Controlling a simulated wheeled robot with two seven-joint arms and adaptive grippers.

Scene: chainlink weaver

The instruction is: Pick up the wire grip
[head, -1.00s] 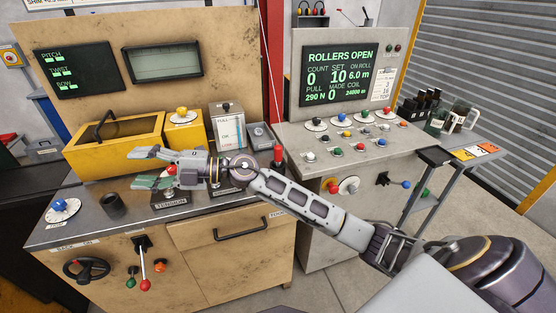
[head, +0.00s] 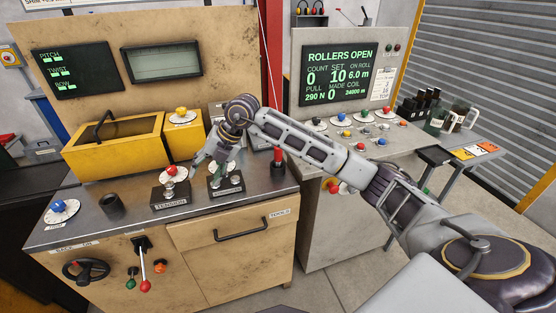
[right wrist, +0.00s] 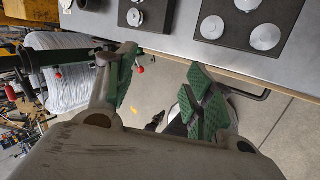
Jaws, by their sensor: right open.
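I cannot identify the wire grip for certain. A red-topped dark upright piece (head: 278,156) stands at the right end of the bench top, and I cannot tell whether it is the grip. My right gripper (head: 213,158) points down over the bench near the two small black control boxes, with nothing seen between its fingers. In the right wrist view, its green-padded fingers (right wrist: 165,90) are wide apart, with the floor and the bench front behind them. My left gripper is not in view.
The TENSION box (head: 170,193) and a second black knob box (head: 226,182) stand on the bench top (head: 130,222). A black cup (head: 112,206) is to their left. Yellow boxes (head: 113,146) line the back. The grey console (head: 345,150) stands to the right.

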